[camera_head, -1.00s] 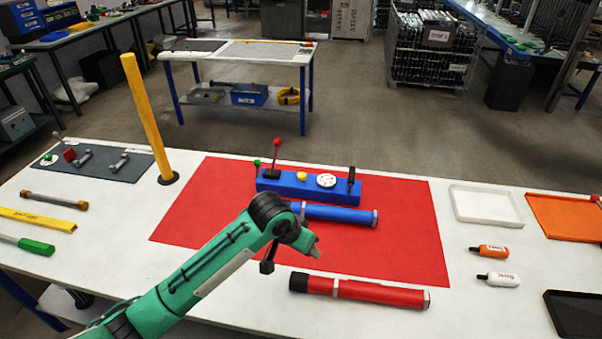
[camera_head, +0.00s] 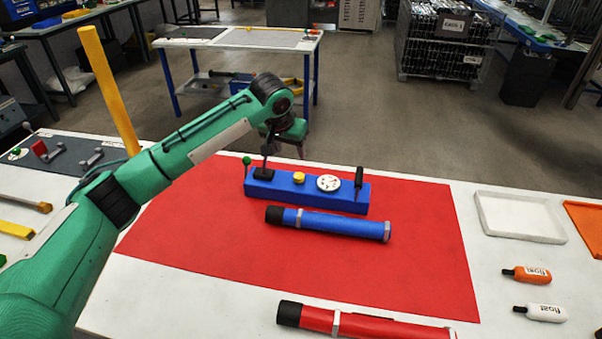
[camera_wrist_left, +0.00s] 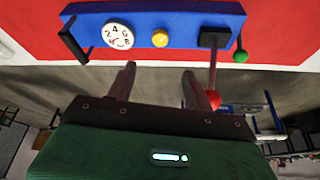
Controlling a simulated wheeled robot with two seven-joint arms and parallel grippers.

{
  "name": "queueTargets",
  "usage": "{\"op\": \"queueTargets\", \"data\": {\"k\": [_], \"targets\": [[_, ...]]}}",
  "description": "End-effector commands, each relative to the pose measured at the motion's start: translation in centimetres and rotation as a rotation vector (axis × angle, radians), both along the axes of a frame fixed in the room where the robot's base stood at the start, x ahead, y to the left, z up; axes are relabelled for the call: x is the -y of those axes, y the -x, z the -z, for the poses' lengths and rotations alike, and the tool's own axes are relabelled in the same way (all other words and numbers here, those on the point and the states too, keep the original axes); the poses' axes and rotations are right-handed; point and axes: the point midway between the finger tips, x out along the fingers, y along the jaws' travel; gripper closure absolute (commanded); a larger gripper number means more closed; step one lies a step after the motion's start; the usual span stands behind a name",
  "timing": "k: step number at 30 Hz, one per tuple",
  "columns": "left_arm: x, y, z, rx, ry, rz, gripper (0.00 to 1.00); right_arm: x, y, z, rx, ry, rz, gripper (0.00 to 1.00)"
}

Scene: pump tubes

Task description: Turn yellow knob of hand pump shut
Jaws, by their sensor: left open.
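The hand pump is a blue block (camera_head: 330,192) at the back of the red mat. Its yellow knob (camera_head: 298,178) is on top, between a white dial (camera_head: 328,183) and a lever on a black base (camera_head: 263,174). My left gripper (camera_head: 298,150) is above and behind the pump, partly hidden by its own wrist. In the left wrist view the open, empty fingers (camera_wrist_left: 158,80) point toward the yellow knob (camera_wrist_left: 160,39), which lies beyond them, apart and roughly between them. The lever's red ball (camera_wrist_left: 213,99) is close beside the right-hand finger in that view. My right gripper is not in view.
A green-tipped lever (camera_head: 246,161) and a black handle (camera_head: 359,180) stand at the pump's ends. A blue tube (camera_head: 335,224) lies in front of it, and a red tube (camera_head: 370,328) nearer. A yellow post (camera_head: 107,88) stands at left. The mat (camera_head: 410,250) is otherwise clear.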

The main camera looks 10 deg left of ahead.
Motion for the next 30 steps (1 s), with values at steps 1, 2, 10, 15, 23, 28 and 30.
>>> {"op": "queueTargets", "data": {"k": [1,2,10,15,23,28,30], "targets": [[-0.1,-0.1,0.2,0.0,-0.001,-0.001,0.48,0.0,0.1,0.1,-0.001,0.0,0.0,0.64],[0.0,-0.2,0.3,0.0,0.0,-0.002,0.48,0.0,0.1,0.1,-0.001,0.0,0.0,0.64],[0.3,-1.6,4.1,-0.004,-0.002,-0.004,0.48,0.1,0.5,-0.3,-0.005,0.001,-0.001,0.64],[0.6,-3.0,7.5,-0.004,-0.002,-0.003,0.48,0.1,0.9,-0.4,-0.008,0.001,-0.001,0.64],[1.0,-4.6,11.5,-0.001,-0.001,-0.001,0.48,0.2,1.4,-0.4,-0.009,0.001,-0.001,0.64],[1.0,-5.1,12.6,0.0,-0.001,0.0,0.48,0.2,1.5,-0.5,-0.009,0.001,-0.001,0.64],[1.0,-5.1,12.7,0.0,-0.001,0.0,0.48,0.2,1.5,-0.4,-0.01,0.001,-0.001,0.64]]}}
